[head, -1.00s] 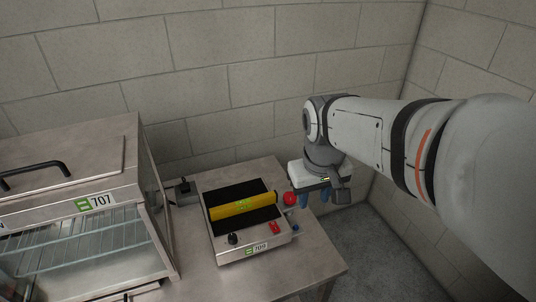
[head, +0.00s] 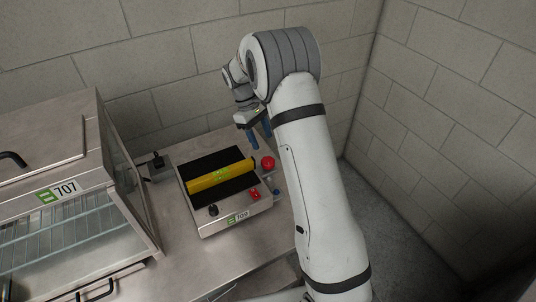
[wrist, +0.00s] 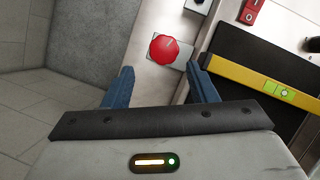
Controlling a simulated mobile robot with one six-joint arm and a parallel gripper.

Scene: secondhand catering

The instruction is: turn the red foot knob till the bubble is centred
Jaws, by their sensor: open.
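The red foot knob (head: 267,163) sits on a small plate at the right side of a black-topped machine (head: 236,216). In the wrist view the red knob (wrist: 170,49) is round with a scalloped edge. A yellow spirit level (head: 208,182) lies across the machine's top. Its green vial (wrist: 286,92) shows in the wrist view, too small to read the bubble's position. My gripper (head: 259,138) is above and behind the knob, its blue fingers pointing down. In the wrist view my gripper (wrist: 160,78) is open and empty, with the knob beyond the fingertips, apart from them.
The machine has a red switch (head: 254,195) and a black dial (head: 212,210) on its front. A glass display case (head: 75,225) stands at left. Block walls close in at the back and right. The bench front is clear.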

